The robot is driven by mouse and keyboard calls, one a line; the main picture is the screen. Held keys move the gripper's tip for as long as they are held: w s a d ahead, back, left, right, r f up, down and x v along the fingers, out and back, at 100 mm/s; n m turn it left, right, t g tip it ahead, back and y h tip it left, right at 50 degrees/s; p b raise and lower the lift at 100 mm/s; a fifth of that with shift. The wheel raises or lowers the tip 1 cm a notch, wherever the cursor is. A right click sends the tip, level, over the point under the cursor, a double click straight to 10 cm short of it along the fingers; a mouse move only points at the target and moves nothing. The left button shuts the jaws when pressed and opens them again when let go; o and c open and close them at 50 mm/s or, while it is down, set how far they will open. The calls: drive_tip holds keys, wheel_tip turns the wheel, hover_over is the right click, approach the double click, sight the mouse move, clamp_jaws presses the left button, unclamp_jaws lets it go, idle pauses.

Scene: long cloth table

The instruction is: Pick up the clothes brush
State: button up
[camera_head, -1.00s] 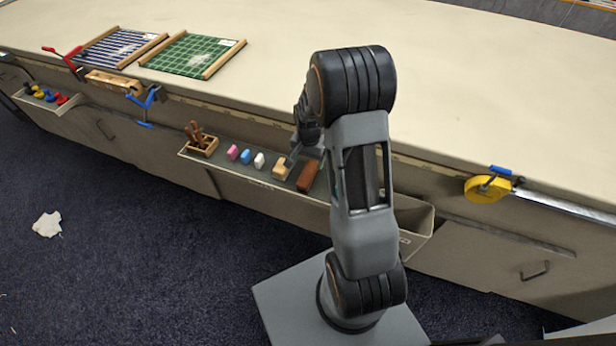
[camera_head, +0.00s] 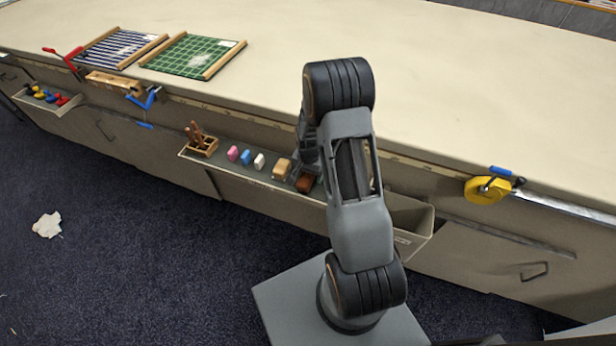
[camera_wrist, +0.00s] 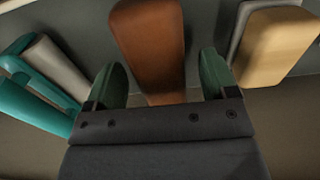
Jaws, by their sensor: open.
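A reddish-brown wooden block, which looks like the clothes brush (camera_head: 304,184), lies in the tray on the table's front side. In the wrist view the brush (camera_wrist: 150,40) runs lengthwise between my two green fingertips. My gripper (camera_wrist: 160,78) is open, with one finger on each side of the brush and a visible gap on both sides. I cannot tell how far above the brush the fingers are. In the head view my gripper (camera_head: 304,160) is over the brush's far end and partly hides it.
A tan block (camera_head: 282,169) lies close beside the brush, left of it in the head view. White, blue and pink blocks and a wooden holder (camera_head: 203,147) follow further left. In the wrist view, a teal-handled tool (camera_wrist: 35,105) lies left. The tray (camera_head: 240,172) has a raised rim.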

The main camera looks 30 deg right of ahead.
drive_tip(key=shift+c, duration=0.4)
drive_tip(key=c, duration=1)
drive_tip(key=shift+r, duration=0.15)
drive_tip(key=shift+r, duration=0.25)
wheel_tip(320, 180, up, 2)
drive_tip(key=shift+r, duration=0.1)
drive_tip(key=w+a+r, duration=0.2)
drive_tip(key=a+r, duration=0.1)
drive_tip(key=a, duration=0.1)
drive_tip(key=w+a+r, duration=0.2)
drive_tip(key=a+r, duration=0.1)
drive_tip(key=a, duration=0.1)
drive_tip(key=w+a+r, duration=0.2)
drive_tip(key=a+r, duration=0.2)
drive_tip(key=shift+a+b, duration=0.35)
